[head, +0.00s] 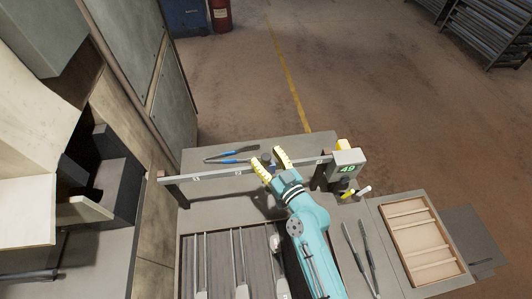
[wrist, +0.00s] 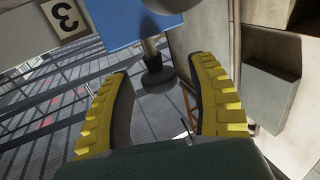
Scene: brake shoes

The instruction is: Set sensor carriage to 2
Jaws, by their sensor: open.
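A rail (head: 220,174) with number plates spans the bench between two dark posts. The sensor carriage, a blue block (wrist: 135,22) with a dark round knob on a short post, shows at the top of the wrist view. In the head view its dark knob (head: 267,158) shows between my fingers, and the rest is largely hidden. My gripper (head: 272,162) is open at the rail. In the wrist view the knob lies between the yellow fingertips (wrist: 163,68), with gaps on both sides. A "3" plate (wrist: 62,18) appears left of the carriage.
A display box (head: 347,164) with green digits, apparently 49, stands at the rail's right end. Blue-handled pliers (head: 232,153) lie behind the rail. A divided wooden tray (head: 415,240) and long tools (head: 360,255) lie right of my arm. A cabinet (head: 160,90) stands left.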

